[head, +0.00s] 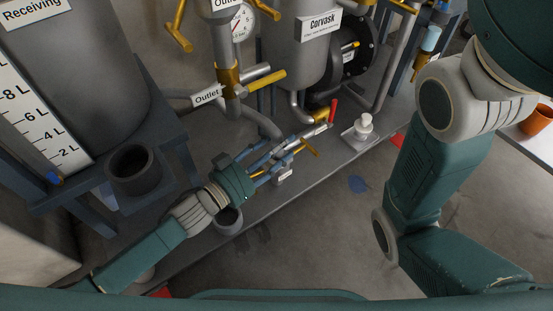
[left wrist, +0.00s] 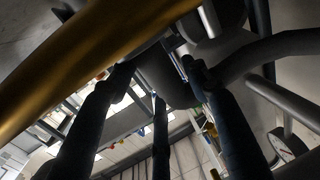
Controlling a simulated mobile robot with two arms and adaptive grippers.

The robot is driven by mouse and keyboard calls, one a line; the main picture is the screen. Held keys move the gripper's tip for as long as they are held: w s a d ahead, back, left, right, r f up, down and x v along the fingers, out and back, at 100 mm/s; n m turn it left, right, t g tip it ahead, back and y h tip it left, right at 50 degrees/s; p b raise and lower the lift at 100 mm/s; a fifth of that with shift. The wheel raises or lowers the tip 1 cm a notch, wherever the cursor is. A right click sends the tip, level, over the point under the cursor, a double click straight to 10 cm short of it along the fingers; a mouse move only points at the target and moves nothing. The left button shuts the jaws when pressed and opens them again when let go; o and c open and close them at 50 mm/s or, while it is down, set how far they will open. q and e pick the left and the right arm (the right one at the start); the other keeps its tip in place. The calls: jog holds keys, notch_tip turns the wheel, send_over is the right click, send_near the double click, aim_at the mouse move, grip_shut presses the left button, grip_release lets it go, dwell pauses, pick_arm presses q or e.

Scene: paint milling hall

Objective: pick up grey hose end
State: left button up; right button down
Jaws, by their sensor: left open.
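My left gripper (head: 285,157) reaches in from the lower left over the grey bench, its blue fingers spread and empty. In the left wrist view its dark fingers (left wrist: 160,130) stand apart with nothing between them. A grey hose (head: 262,123) curves down from the outlet pipe just beyond the fingers. A grey curved tube, perhaps the same hose, shows at the right in the left wrist view (left wrist: 270,48). The hose's free end is not clear; the fingers and nearby fittings crowd that spot. My right arm shows at the right, but its gripper is out of view.
A brass valve with a red handle (head: 333,110) stands close beyond the fingers. A white bottle (head: 364,125) stands on a tray to the right. A dark cup (head: 134,169) is at the left. A brass bar (left wrist: 90,60) crosses close to the wrist camera.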

pick_arm(q)
jog(key=shift+c, duration=0.5)
grip_shut()
jog(key=shift+w+r, duration=0.1)
jog(key=shift+r, duration=0.05)
jog(key=shift+r, duration=0.15)
